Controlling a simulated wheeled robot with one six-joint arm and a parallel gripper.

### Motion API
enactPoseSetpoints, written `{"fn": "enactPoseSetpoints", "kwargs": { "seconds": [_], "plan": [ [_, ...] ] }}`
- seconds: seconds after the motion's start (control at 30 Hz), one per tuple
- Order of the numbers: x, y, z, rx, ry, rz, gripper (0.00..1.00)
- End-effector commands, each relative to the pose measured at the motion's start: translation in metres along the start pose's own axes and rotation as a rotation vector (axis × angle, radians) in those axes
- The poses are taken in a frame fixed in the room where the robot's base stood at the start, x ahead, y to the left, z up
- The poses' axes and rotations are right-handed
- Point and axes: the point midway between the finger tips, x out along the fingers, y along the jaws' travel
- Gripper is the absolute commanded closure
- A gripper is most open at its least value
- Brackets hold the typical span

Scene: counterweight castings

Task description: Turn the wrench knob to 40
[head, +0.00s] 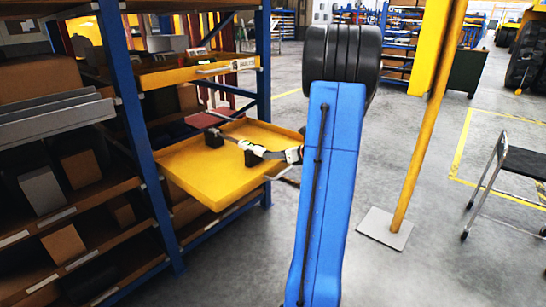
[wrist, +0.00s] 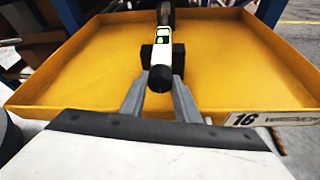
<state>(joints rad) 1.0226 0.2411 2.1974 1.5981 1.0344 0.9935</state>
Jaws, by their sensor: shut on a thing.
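The wrench (head: 237,143) lies across two black blocks in an open yellow drawer (head: 195,178), in the middle of the head view. In the wrist view the wrench (wrist: 163,42) points away from me, with a white body and a small green display. Its rounded black end knob (wrist: 160,79) faces me. My gripper (wrist: 160,92) has a finger on each side of this knob and is shut on it. In the head view my gripper (head: 277,155) reaches over the drawer's right side. No scale or number on the knob is readable.
A black support block (wrist: 160,60) stands under the wrench. The drawer's front carries a label (wrist: 272,119) reading 16. Another yellow drawer (head: 190,74) is above. Blue shelf posts (head: 134,130) stand at the left; a yellow post (head: 416,140) stands right of my arm.

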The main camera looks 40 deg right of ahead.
Motion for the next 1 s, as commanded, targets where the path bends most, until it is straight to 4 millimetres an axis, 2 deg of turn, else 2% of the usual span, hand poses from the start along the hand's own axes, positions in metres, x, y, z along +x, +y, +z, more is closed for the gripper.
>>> {"fn": "enactPoseSetpoints", "kwargs": {
  "seconds": [0.27,1.0],
  "plan": [
    [-0.0003,0.0014,-0.0001,-0.103,0.0,-0.044,0.94],
    [0.0006,0.005,-0.0013,-0.62,0.0,-0.257,0.94]
  ]
}}
